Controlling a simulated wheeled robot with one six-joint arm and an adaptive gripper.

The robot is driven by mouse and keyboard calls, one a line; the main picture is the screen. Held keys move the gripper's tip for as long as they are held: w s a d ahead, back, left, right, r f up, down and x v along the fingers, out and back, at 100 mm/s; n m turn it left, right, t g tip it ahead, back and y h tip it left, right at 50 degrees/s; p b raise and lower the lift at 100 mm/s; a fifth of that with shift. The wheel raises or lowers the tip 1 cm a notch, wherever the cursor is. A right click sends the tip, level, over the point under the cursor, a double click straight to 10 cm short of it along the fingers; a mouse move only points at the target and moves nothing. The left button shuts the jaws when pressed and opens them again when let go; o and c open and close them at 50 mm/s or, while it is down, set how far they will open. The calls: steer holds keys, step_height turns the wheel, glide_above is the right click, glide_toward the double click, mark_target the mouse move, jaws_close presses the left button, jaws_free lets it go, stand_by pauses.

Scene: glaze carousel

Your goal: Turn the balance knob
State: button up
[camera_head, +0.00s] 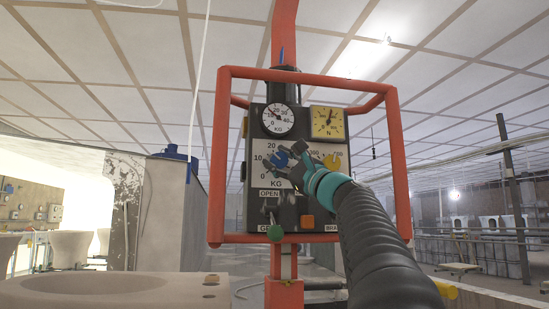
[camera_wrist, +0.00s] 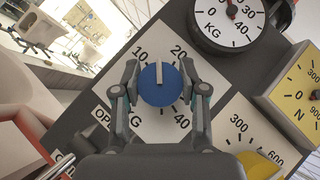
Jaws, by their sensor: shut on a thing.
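The blue knob (camera_wrist: 158,88) sits in the middle of a white scale marked in KG, on a dark control panel (camera_head: 257,207). Its pale pointer line lies between the 10 and 20 marks in the wrist view. My gripper (camera_wrist: 160,74) is shut on the blue knob, one finger on each side. In the head view the knob (camera_head: 281,159) is partly hidden by my gripper (camera_head: 284,161). A round KG gauge (camera_head: 278,119) with a red needle sits above it, and also shows in the wrist view (camera_wrist: 228,16).
A yellow N gauge (camera_head: 327,122) and a yellow knob (camera_head: 332,162) are to the right. A green-tipped lever (camera_head: 275,233) and an orange button (camera_head: 307,222) are below. A red tube frame (camera_head: 398,170) surrounds the panel. A pale basin (camera_head: 110,289) stands lower left.

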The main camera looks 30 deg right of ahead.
steer(key=o, duration=1.2)
steer(key=shift+a+r, duration=0.1)
steer(key=shift+a, duration=0.05)
steer(key=shift+c, duration=0.2)
steer(key=shift+s+d+f, duration=0.2)
steer(key=shift+s+d, duration=0.05)
steer(key=v, duration=1.1)
steer(key=shift+s, duration=0.3)
